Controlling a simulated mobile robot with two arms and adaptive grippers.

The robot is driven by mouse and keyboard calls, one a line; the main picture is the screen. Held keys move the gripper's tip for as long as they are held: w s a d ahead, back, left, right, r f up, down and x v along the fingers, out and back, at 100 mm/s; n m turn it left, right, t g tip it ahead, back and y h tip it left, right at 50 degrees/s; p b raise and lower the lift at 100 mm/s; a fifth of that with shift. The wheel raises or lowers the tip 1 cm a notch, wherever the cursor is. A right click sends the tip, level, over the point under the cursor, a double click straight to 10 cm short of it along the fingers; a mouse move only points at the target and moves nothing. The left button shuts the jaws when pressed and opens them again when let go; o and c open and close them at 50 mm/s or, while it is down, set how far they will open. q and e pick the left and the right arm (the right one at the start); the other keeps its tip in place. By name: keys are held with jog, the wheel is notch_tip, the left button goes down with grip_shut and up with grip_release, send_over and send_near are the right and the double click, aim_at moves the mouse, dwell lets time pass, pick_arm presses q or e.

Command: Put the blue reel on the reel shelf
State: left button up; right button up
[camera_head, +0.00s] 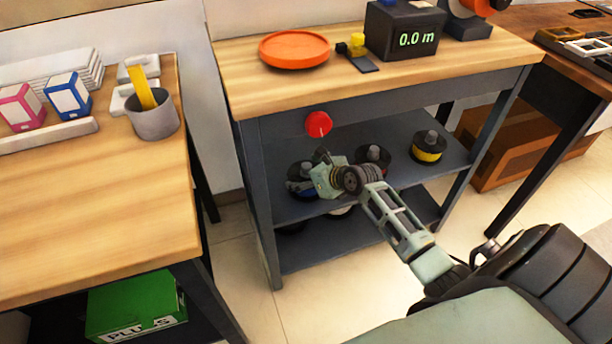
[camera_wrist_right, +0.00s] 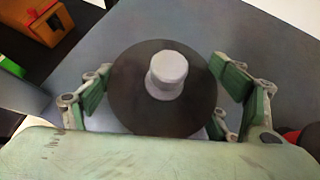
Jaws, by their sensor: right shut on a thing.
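The blue reel (camera_head: 300,187), with black flanges and a blue band, is at the left end of the shelf (camera_head: 405,122) under the middle bench. My right gripper (camera_head: 322,178) reaches in from the front and partly hides it. In the right wrist view, the reel's black flange and grey hub (camera_wrist_right: 130,88) lie between the fingers of my right gripper (camera_wrist_right: 165,92), which is shut on it. The reel's blue band is hidden there. I cannot tell whether the reel rests on the shelf or is just above it. My left gripper is not in view.
A reel with a dark red band (camera_head: 374,160) and a yellow reel (camera_head: 427,148) stand right of it on the shelf. A red round thing (camera_head: 318,124) is at the bench front. A lower shelf (camera_head: 345,243) is below. A wooden table (camera_head: 90,200) is left.

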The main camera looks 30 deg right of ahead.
jog(key=o, duration=1.6)
jog(key=shift+f, duration=0.1)
